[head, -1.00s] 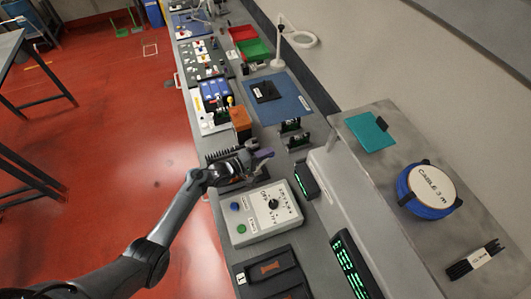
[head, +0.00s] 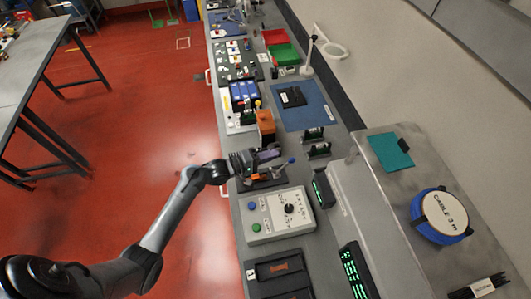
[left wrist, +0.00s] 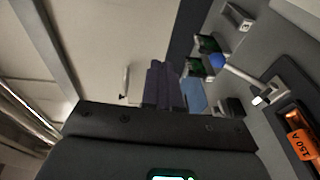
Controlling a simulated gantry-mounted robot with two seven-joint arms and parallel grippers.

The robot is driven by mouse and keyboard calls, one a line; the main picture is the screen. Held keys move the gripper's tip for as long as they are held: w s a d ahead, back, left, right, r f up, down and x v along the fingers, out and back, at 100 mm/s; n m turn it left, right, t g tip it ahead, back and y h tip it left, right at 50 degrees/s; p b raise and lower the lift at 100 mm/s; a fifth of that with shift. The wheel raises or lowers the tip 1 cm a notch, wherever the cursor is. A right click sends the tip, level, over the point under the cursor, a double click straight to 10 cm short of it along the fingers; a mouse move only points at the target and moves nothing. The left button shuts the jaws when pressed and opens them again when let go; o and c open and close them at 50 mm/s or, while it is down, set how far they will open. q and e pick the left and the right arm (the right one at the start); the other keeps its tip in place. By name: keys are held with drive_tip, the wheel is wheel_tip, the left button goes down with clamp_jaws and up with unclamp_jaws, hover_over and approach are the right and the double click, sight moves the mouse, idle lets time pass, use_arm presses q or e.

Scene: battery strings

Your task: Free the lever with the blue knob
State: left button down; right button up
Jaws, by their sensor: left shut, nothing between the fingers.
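The blue knob (head: 291,160) shows in the head view just right of my left fingertips, on a thin lever. In the left wrist view the blue knob (left wrist: 216,61) tops a pale lever rod (left wrist: 242,76) that slants down to a metal bracket (left wrist: 285,85). My left gripper (head: 267,155) is shut and empty above the dark lever unit. Its purple fingers (left wrist: 162,85) show in the left wrist view, left of the knob and apart from it in that picture. My gripper hides part of the lever unit in the head view. My right gripper is not in view.
Small black stands (head: 318,150) are to the right. An orange 150 A label (left wrist: 302,145) sits near the bracket.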

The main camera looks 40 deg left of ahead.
use_arm(q)
drive_tip(key=shift+s+a+r, duration=0.2)
drive_tip(key=shift+s+r, duration=0.25)
drive_tip(key=shift+r, duration=0.1)
drive_tip(key=shift+s+a+r, duration=0.2)
drive_tip(key=shift+s+r, duration=0.25)
drive_tip(key=shift+r, duration=0.05)
